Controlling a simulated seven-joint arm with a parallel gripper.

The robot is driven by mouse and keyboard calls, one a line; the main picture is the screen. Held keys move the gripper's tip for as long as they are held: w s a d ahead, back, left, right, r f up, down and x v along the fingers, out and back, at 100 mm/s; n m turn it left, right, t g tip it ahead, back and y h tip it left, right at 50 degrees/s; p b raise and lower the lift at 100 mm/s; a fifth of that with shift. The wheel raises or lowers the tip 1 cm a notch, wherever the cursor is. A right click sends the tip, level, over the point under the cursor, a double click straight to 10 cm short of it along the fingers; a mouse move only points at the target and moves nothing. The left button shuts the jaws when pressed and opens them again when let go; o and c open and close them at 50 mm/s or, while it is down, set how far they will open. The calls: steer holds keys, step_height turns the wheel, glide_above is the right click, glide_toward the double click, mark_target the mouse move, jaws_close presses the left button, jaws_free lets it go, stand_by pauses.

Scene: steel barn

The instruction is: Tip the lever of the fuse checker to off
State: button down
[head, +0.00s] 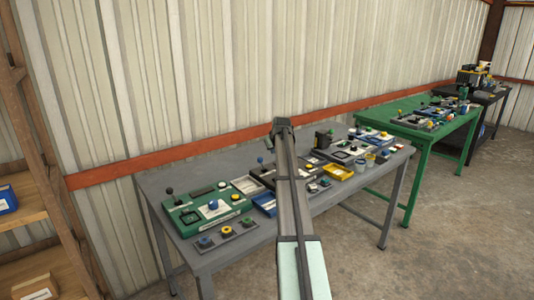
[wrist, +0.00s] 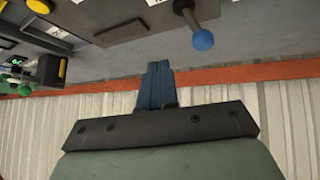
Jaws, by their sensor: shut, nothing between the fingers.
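No readable label tells me which panel is the fuse checker. A lever with a blue ball knob (head: 260,160) stands up from a dark panel (head: 256,174) on the grey table, just left of my arm. The blue knob also shows at the top of the wrist view (wrist: 202,40), on a grey stem. My gripper (wrist: 159,65) shows there as closed blue fingers with nothing between them, apart from the knob and to its left in that picture. In the head view my arm hides part of the dark panel, and the fingers cannot be made out.
The grey table (head: 160,230) also holds a green panel (head: 188,216) with a black-knobbed lever, a button strip (head: 225,235), blue and yellow trays, and more devices at right. A corrugated wall (head: 200,80) stands close behind. A green table (head: 425,135) is farther right.

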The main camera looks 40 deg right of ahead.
steer(key=v, duration=1)
steer(key=shift+a, duration=0.35)
steer(key=shift+w+a+f, duration=0.1)
steer(key=shift+w+f, duration=0.05)
